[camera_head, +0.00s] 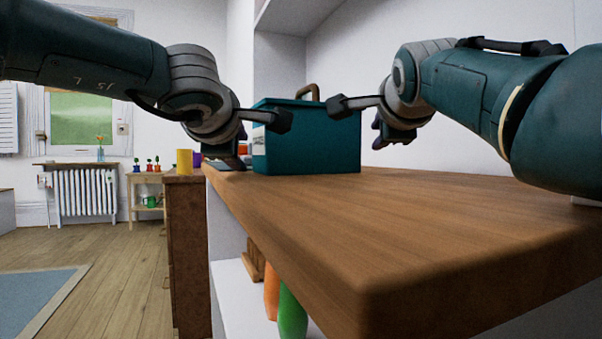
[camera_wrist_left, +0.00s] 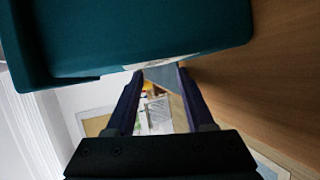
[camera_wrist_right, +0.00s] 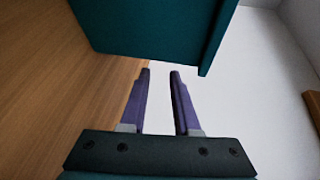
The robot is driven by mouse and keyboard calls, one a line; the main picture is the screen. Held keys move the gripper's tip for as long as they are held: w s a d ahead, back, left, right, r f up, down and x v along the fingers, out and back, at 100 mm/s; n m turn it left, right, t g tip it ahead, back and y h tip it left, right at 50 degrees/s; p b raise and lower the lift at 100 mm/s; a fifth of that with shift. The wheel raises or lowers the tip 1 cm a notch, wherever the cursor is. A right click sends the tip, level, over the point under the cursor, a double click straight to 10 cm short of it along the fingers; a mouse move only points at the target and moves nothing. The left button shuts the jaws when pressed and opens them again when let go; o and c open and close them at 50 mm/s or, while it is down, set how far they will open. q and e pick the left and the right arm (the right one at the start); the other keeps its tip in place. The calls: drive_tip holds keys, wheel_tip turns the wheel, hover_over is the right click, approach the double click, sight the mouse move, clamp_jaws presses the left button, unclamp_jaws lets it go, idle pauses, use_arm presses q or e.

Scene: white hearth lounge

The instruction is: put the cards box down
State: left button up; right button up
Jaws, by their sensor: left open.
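The cards box (camera_head: 315,140) is a teal box with a brown handle on top and a pale label on its left side. It sits upright on the wooden top (camera_head: 400,230), near its far end. My left gripper (camera_wrist_left: 159,70) is open beside the box's left side, with nothing between its fingers. My right gripper (camera_wrist_right: 160,72) is open and empty beside the box's right side. The box also shows above the fingers in the left wrist view (camera_wrist_left: 140,35) and the right wrist view (camera_wrist_right: 150,28). The head view does not show clearly whether the fingers touch it.
The wooden top is bare in front of the box. A white wall stands behind it. An orange object (camera_head: 271,290) and a green object (camera_head: 292,310) are below the top on a lower shelf. A yellow cup (camera_head: 185,162) stands further left, and a radiator (camera_head: 85,192) beyond.

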use_arm(q)
drive_tip(key=shift+a+f, duration=0.35)
use_arm(e)
drive_tip(key=o, duration=0.5)
drive_tip(key=shift+d, duration=0.15)
